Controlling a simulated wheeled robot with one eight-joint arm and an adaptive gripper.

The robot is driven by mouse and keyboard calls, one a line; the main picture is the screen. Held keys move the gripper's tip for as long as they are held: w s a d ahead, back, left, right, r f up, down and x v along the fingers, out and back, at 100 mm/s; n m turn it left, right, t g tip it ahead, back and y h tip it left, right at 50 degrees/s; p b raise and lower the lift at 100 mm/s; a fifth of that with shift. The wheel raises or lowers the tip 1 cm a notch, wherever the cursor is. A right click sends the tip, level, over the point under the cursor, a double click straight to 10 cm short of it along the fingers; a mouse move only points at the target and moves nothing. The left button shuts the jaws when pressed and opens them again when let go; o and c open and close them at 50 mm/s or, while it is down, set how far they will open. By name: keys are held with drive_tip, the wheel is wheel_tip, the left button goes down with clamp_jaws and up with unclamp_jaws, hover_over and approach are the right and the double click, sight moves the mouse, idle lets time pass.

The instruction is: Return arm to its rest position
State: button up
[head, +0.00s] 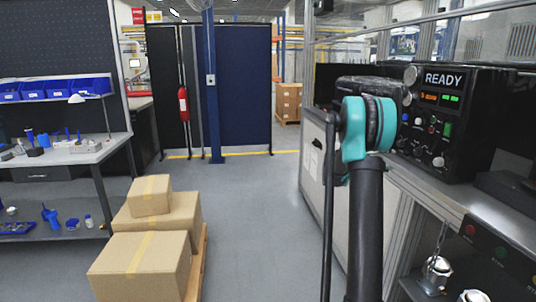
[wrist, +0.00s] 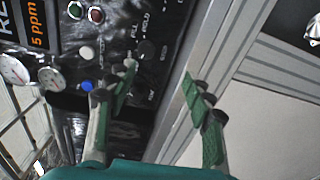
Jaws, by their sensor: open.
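My arm rises on the right side of the head view, with its teal and black joint in front of a machine. My gripper shows in the wrist view (wrist: 159,78), its two green-padded fingers spread apart with nothing between them. It faces the machine's control panel (wrist: 110,40), which lies rotated in that view, and the edge of a grey metal frame. In the head view the control panel (head: 440,118) reads READY. I cannot make out the gripper's fingers in the head view.
Stacked cardboard boxes (head: 140,262) stand on a pallet at the lower left. A workbench (head: 62,152) with blue bins and small parts is at the left. Dark partition panels (head: 243,85) and a fire extinguisher (head: 183,105) are at the back. The middle floor is clear.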

drive_tip(key=s+a+f+y, duration=0.6)
drive_tip(key=s+a+f, duration=0.1)
drive_tip(key=s+a, duration=0.5)
drive_tip(key=s+a+f+m+t+y, duration=0.1)
drive_tip(key=s+a+f+y, duration=0.5)
drive_tip(key=s+a, duration=0.7)
drive_tip(key=s+a+f+t+y, duration=0.1)
drive_tip(key=s+a+f+y, duration=0.4)
drive_tip(key=s+a+f, duration=0.4)
drive_tip(key=s+a, duration=0.3)
drive_tip(key=shift+s+a+f+m+y, duration=0.15)
drive_tip(key=shift+a+f+m+y, duration=0.05)
drive_tip(key=shift+f+m+y, duration=0.2)
